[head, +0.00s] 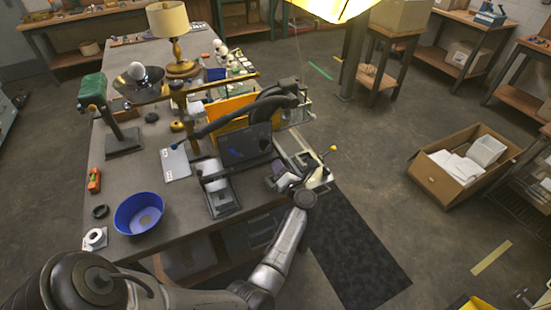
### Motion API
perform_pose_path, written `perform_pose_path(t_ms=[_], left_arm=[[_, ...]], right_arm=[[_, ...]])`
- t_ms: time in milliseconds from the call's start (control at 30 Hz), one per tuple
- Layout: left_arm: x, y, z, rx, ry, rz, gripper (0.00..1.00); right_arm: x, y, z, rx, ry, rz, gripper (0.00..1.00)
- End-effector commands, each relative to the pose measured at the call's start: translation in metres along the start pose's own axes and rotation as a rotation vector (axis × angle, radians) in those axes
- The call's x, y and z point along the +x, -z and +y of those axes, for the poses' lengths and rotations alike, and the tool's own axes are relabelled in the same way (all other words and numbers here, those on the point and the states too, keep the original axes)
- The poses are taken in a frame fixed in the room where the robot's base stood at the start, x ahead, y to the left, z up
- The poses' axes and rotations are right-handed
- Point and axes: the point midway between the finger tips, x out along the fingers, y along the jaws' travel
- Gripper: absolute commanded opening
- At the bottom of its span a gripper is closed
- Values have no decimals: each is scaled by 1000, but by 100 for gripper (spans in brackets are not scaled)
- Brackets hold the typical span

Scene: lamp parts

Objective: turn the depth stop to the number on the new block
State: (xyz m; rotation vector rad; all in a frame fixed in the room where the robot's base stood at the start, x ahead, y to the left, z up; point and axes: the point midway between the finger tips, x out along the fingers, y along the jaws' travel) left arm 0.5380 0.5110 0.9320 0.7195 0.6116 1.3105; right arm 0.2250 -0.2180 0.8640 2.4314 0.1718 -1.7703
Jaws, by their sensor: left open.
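A dark bench machine (246,143) with a flat dark panel stands at the right edge of the workbench. A long lever with a blue ball (174,147) reaches left from it, and a thin rod with a yellow ball (333,148) sticks up on its right. My left arm comes up from the bottom, and my left gripper (281,179) is open at the machine's lower right. Its fingers are small, and I cannot tell whether they touch anything. I cannot make out the depth stop, the new block or any number. My right gripper is not in view.
The workbench (135,180) carries a blue bowl (139,213), a white roll (95,238), an orange tool (94,181), a green-headed stand (92,90) and a table lamp (170,30). A cardboard box (450,185) sits on the floor right. Open floor lies between.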

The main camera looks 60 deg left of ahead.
Motion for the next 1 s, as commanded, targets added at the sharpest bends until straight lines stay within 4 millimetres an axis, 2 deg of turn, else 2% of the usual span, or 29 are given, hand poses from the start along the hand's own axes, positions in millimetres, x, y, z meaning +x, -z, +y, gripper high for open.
perform_pose_path(t_ms=[100,300,1000], left_arm=[[-14,0,0,1,1,0,40],[-25,0,0,0,0,0,40],[-27,0,0,7,0,0,40]], right_arm=[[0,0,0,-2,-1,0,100],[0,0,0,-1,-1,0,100],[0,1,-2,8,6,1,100]])
